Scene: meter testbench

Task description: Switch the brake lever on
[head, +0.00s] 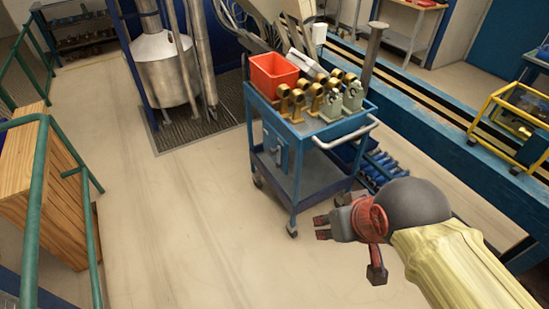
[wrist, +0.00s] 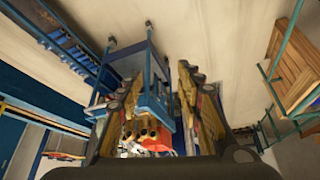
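I cannot make out a brake lever in either view. My gripper (head: 322,227) is in the lower right of the head view, at the end of my arm, over the floor in front of a blue cart. In the wrist view, my gripper's two fingers (wrist: 158,82) stand apart with nothing between them, so it is open and empty. The cart shows beyond the fingers, partly hidden by them.
The blue cart (head: 277,177) carries a red bin (head: 272,74) and several brass and grey fittings. A blue-edged rail bench (head: 425,128) runs along the right. Green railings (head: 36,200) and a wooden stack (head: 25,185) stand left. The floor (head: 185,225) between is clear.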

